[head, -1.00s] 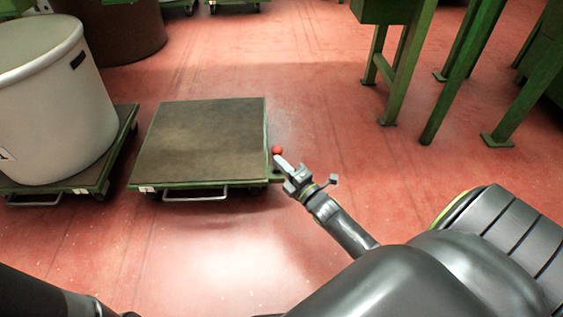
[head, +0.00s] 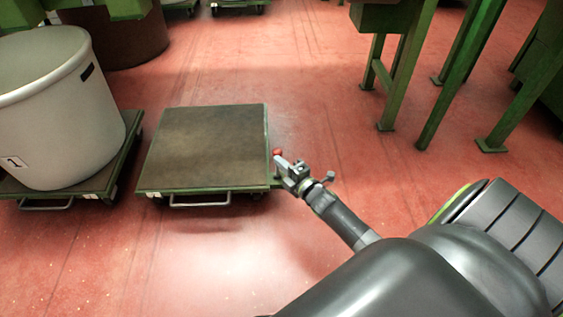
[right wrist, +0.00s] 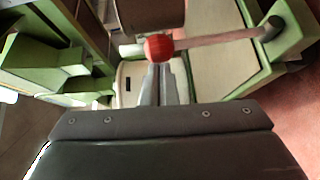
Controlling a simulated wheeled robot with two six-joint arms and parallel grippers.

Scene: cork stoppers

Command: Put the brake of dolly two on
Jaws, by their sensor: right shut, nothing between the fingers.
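An empty flat dolly (head: 203,148) with a brown deck and green frame stands on the floor, left of centre in the head view. A small white label on its front edge is too small to read. A brake lever with a red ball knob (head: 278,152) is at its right side. In the right wrist view the red knob (right wrist: 158,47) sits on a grey rod that runs right to a pivot on green metal. My right gripper (head: 280,162) is shut and empty, its fingertips close by the knob; I cannot tell whether they touch. My left gripper is out of view.
A white tub (head: 55,110) labelled 1 stands on another dolly (head: 85,193) at the left. A brown round container (head: 125,40) is behind it. Green machine legs (head: 395,70) stand at the right. The red floor around the empty dolly's front and right is mostly clear.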

